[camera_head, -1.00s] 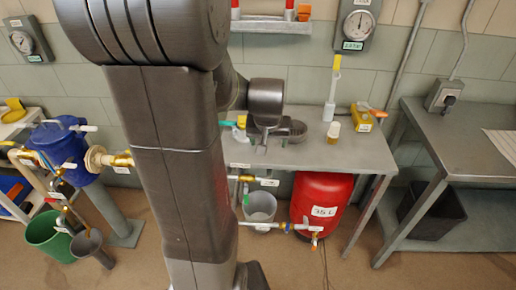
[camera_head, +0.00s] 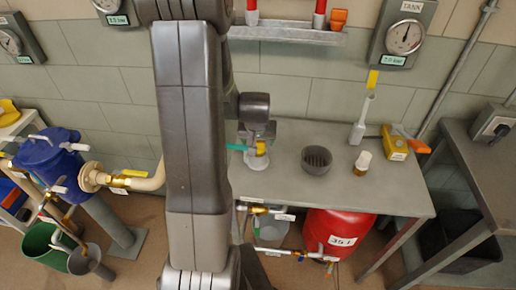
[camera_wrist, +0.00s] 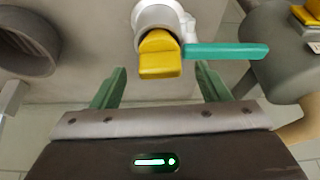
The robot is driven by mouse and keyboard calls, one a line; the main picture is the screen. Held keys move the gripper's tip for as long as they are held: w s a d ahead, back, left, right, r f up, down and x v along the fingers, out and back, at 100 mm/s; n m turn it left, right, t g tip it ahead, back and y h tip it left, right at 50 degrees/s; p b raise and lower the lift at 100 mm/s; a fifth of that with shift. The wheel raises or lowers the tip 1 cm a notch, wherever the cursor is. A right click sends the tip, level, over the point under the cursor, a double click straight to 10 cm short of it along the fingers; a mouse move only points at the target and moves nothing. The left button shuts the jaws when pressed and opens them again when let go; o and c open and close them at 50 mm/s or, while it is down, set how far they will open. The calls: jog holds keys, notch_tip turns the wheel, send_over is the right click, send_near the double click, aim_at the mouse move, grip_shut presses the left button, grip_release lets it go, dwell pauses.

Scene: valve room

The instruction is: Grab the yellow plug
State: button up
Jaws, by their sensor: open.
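The yellow plug (camera_wrist: 160,58) is a blocky yellow piece in the mouth of a round white fitting (camera_wrist: 154,14), with a teal lever (camera_wrist: 228,51) beside it. In the head view the plug (camera_head: 260,147) shows small at the left part of the grey table (camera_head: 320,190). My gripper (camera_wrist: 161,70) is open, its two green fingers on either side of the plug's near end in the wrist picture. The right finger appears close to the teal lever. I cannot tell whether the fingers touch anything. In the head view my gripper (camera_head: 257,131) is just above the plug, partly covering it.
A dark bowl (camera_head: 317,160) stands right of the plug. Further right are a small white-capped bottle (camera_head: 362,162), a white bottle (camera_head: 360,125) and a yellow box with an orange handle (camera_head: 395,143). A blue tank (camera_head: 57,155) with pipes stands left. The table's front is clear.

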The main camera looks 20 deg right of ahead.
jog(key=shift+w+d+f, duration=0.1)
jog(key=shift+w+f, duration=0.15)
jog(key=shift+f, duration=0.4)
jog(key=c, duration=1.1)
